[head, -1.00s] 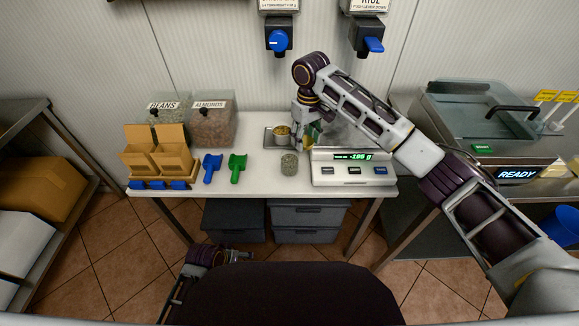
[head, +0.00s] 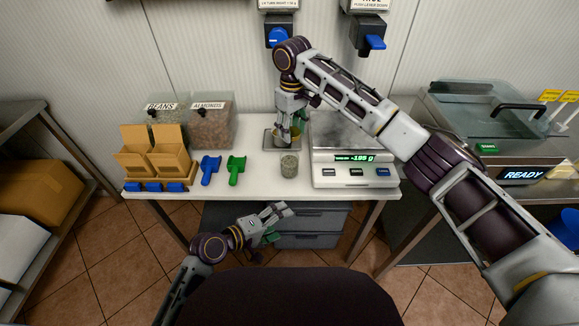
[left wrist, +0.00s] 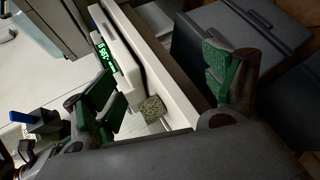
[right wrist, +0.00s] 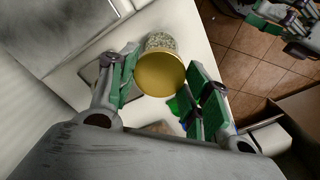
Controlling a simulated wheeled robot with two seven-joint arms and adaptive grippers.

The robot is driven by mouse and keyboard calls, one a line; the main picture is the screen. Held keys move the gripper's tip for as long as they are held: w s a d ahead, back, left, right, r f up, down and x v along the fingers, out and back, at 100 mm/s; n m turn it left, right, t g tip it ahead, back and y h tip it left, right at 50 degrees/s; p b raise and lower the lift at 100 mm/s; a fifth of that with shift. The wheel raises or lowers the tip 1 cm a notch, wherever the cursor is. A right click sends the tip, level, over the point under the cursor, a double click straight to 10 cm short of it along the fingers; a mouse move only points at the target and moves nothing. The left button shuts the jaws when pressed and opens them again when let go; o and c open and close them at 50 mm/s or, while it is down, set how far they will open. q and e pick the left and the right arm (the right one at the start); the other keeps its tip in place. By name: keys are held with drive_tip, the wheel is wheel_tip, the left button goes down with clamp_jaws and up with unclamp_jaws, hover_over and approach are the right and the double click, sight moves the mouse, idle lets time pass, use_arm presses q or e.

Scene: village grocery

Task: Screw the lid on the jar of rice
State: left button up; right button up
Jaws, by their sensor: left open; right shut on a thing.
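The jar of rice (head: 289,164) is a small glass jar with pale speckled contents. It stands upright near the table's front edge, left of the scale; it also shows in the left wrist view (left wrist: 153,108). The gold lid (right wrist: 159,74) is between the fingers of my right gripper (right wrist: 165,72), shut on it. In the right wrist view the jar (right wrist: 160,42) shows partly behind the lid. In the head view my right gripper (head: 287,141) is just behind the jar, over the tray, mostly hiding the lid. My left gripper (head: 277,222) is open and empty before the table edge.
The scale (head: 353,172) stands close right of the jar. A small metal tray (head: 268,141) lies behind the jar. Green (head: 236,169) and blue (head: 209,168) scoops lie to the left. Grey drawers (head: 312,228) are under the table, near my left gripper.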

use_arm(q)
drive_tip(key=w+d+r+n+t+h, duration=0.2)
drive_tip(key=w+r+n+t, duration=0.15)
drive_tip(key=n, duration=0.35)
use_arm(e)
drive_tip(key=shift+a+r, duration=0.1)
drive_tip(key=shift+a, duration=0.2)
use_arm(q)
drive_tip(key=n+t+y, duration=0.3)
drive_tip(key=n+t, duration=0.2)
drive_tip(key=n, duration=0.9)
approach(290, 161)
drive_tip(key=f, duration=0.2)
use_arm(e)
drive_tip(key=shift+w, duration=0.1)
use_arm(q)
drive_tip(key=shift+w+a+f+n+y, duration=0.15)
drive_tip(key=shift+w+a+n+y, duration=0.05)
drive_tip(key=shift+n, duration=0.35)
drive_tip(key=shift+w+a+f+n+y, duration=0.15)
drive_tip(key=shift+a+n+y, duration=0.1)
drive_tip(key=shift+n, duration=0.3)
drive_tip(key=shift+w+d, duration=0.1)
drive_tip(key=shift+w, duration=0.05)
drive_tip(key=shift+x, duration=5.85)
drive_tip(key=shift+f, duration=0.1)
drive_tip(key=shift+c, duration=0.4)
